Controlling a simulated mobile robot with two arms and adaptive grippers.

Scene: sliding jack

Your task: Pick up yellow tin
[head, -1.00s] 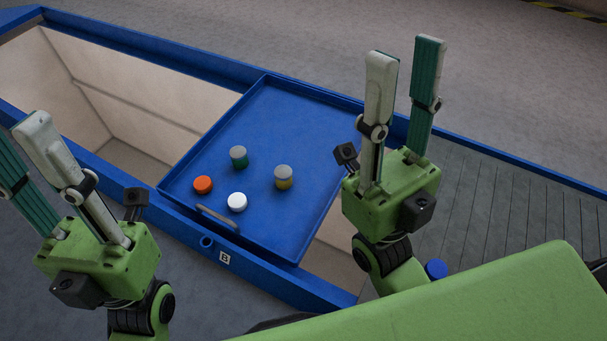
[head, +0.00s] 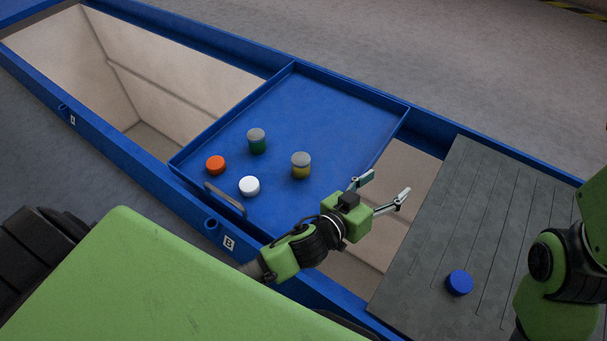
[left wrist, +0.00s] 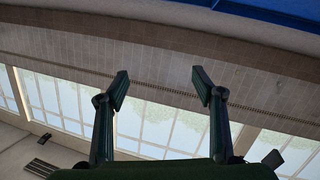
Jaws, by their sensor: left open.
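The yellow tin (head: 301,170) has a grey lid and stands upright on the blue sliding tray (head: 335,105), right of the other tins. My left gripper (head: 386,188) is open and empty, right of and nearer than the yellow tin. It is apart from the tin, by the tray's right edge, with its fingers pointing right, away from the tin. In the left wrist view the two open fingers (left wrist: 158,88) have nothing between them, and the tin does not show. Part of my right arm shows at the right edge; its gripper is out of view.
A green tin (head: 257,145) with a grey lid, an orange tin (head: 215,165) and a white tin (head: 249,186) stand on the tray. A handle (head: 225,198) is at its near edge. A blue round thing (head: 459,282) lies on the grey ribbed board (head: 490,220). Open bin space flanks the tray.

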